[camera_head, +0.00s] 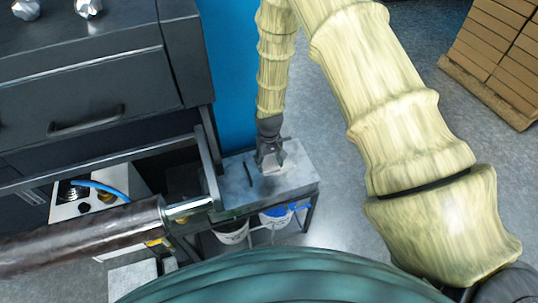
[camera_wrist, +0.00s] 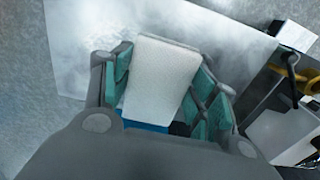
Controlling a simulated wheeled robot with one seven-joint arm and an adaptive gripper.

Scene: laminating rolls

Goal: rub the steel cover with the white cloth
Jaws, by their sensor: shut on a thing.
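My gripper (camera_head: 270,152) is at the end of my arm in the head view, low over a grey steel cover (camera_head: 300,178). In the wrist view the gripper (camera_wrist: 158,84) has its teal-padded fingers on either side of the white cloth (camera_wrist: 163,62) and is shut on it. The cloth looks like a folded, flat white pad reaching beyond the fingertips. The pale, smeared steel cover (camera_wrist: 235,52) lies behind it in the wrist view. I cannot tell whether the cloth touches the cover.
Buckets (camera_head: 232,232) stand below the cover. A dark machine with a drawer (camera_head: 85,120) is at left, and a metal roller (camera_head: 80,238) reaches in from the lower left. Stacked boxes (camera_head: 495,45) are at upper right. Some floor between is clear.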

